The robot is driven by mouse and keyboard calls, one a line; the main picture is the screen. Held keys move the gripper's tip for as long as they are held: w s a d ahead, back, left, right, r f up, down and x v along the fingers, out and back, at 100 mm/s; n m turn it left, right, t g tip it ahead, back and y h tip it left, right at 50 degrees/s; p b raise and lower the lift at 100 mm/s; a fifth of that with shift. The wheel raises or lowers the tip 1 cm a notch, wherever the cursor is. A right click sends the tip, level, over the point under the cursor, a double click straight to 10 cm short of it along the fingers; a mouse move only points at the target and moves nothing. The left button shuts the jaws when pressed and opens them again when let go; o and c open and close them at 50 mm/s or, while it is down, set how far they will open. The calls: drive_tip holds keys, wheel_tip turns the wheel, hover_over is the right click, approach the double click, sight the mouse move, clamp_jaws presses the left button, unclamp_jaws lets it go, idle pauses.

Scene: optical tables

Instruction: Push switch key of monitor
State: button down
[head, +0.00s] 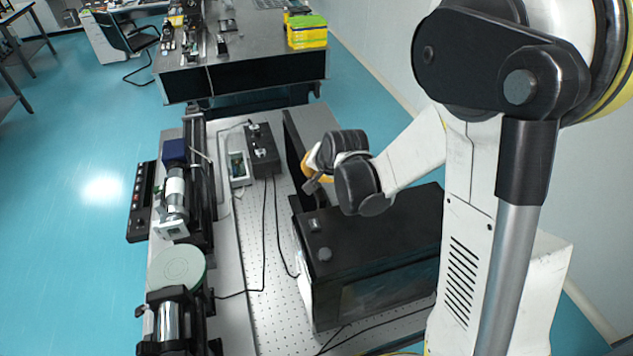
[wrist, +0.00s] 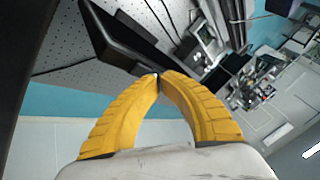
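The monitor appears to be the thin dark upright panel (head: 294,150) on the optical table in the head view; my wrist hides part of it. My gripper (head: 314,172) is close beside the panel, above the back of a black box. In the wrist view the two yellow fingers of my gripper (wrist: 158,76) meet at their tips with nothing between them. A dark slab with a raised rim (wrist: 125,40) lies just beyond the fingertips; it may be the monitor. I cannot make out the switch key, or whether the fingertips touch anything.
The black box (head: 370,255) with knobs on top stands below my gripper. A small black control unit (head: 262,150) with cables is to the left. A rail with optical parts (head: 174,195) runs along the table's left side. A yellow-green box (head: 307,32) sits on the far table.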

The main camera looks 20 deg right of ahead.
drive_tip(key=shift+f+b, duration=0.5)
drive_tip(key=shift+b, duration=0.15)
drive_tip(key=shift+r, duration=0.5)
drive_tip(key=shift+r+p, duration=2.1)
drive_tip(key=shift+r, duration=0.95)
drive_tip(key=shift+f, duration=0.1)
